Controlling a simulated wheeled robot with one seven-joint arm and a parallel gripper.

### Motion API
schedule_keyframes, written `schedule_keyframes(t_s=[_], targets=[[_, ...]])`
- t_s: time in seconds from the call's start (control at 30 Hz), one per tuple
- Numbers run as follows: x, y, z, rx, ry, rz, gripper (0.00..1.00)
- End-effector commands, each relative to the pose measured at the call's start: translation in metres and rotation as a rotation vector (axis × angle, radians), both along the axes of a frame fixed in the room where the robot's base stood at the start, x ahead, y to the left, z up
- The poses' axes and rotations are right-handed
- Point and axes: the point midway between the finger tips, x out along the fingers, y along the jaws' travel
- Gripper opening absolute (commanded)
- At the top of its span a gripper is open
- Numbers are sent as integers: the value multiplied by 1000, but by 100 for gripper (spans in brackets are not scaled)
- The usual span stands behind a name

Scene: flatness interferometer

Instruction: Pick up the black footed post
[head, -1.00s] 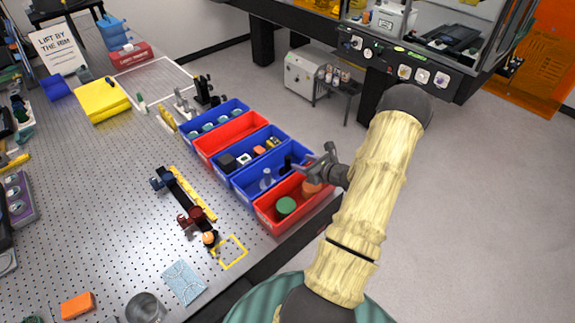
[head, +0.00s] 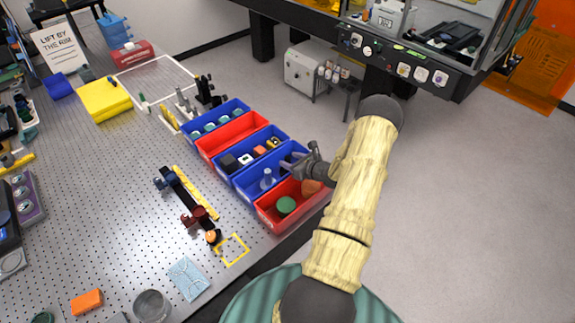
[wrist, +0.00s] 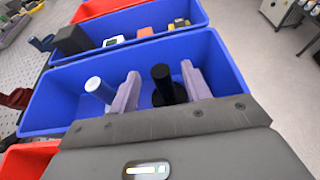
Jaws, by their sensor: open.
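The black footed post (wrist: 163,85) stands in a blue bin (wrist: 52,100), between the two pale fingers of my gripper (wrist: 160,71) in the wrist view. The fingers are open, with visible gaps on both sides of the post. A pale grey post (wrist: 97,88) stands in the same bin, left of the left finger; it also shows in the head view (head: 267,178).
A red bin (head: 262,217) with a green round part (head: 286,205) adjoins on the near side. Another blue bin (head: 222,176) with small blocks adjoins on the far side. The perforated table (head: 110,210) extends left; open floor lies right.

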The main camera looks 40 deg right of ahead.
Motion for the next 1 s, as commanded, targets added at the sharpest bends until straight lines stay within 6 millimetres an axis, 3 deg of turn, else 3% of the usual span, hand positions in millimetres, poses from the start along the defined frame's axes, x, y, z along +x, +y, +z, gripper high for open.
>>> schedule_keyframes(t_s=[0.53,0.8,1.0], targets=[[1,0,-1,0,0,-1,48],[1,0,-1,0,0,-1,0],[2,0,-1,0,-1,-1,0]])
